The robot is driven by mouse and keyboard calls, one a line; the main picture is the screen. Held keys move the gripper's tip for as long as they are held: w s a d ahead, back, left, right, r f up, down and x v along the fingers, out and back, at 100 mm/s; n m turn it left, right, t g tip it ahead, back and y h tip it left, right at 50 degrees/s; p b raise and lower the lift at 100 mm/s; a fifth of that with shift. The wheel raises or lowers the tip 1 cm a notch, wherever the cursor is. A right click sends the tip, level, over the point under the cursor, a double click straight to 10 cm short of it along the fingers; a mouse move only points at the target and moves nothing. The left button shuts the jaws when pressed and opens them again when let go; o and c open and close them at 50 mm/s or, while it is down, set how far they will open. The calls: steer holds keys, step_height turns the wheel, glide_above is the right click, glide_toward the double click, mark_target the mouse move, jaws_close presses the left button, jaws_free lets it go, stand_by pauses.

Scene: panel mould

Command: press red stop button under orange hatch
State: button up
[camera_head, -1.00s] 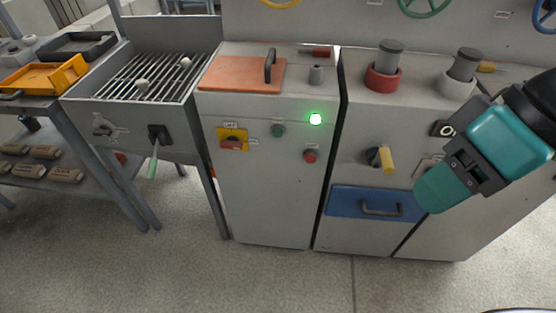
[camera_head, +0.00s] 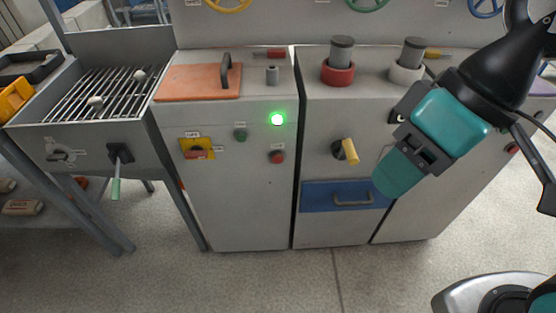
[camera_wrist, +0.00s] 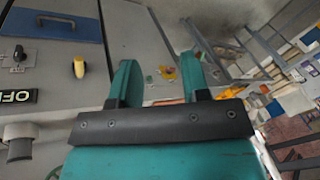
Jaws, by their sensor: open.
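The orange hatch (camera_head: 198,84) lies flat on top of the middle grey cabinet, its dark handle (camera_head: 226,70) upright at its right side. It looks closed, and anything beneath it is hidden. A red button (camera_head: 277,157) is on the cabinet's front, below a lit green lamp (camera_head: 278,119). A green button (camera_head: 240,135) and a yellow panel with a red switch (camera_head: 197,149) are to its left. My gripper (camera_head: 391,184) is in front of the right-hand cabinet, right of the hatch and buttons, touching neither. In the wrist view its two teal fingers (camera_wrist: 156,62) are apart and empty.
A yellow lever (camera_head: 350,151) and a blue drawer (camera_head: 345,196) are left of my gripper. Red (camera_head: 338,72) and white (camera_head: 405,73) collared knobs stand on the right cabinet top. A grill (camera_head: 92,95) with a green-handled lever (camera_head: 116,188) is at left. Floor in front is clear.

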steer(key=shift+c, duration=0.4)
jaws_close()
stand_by(1.2)
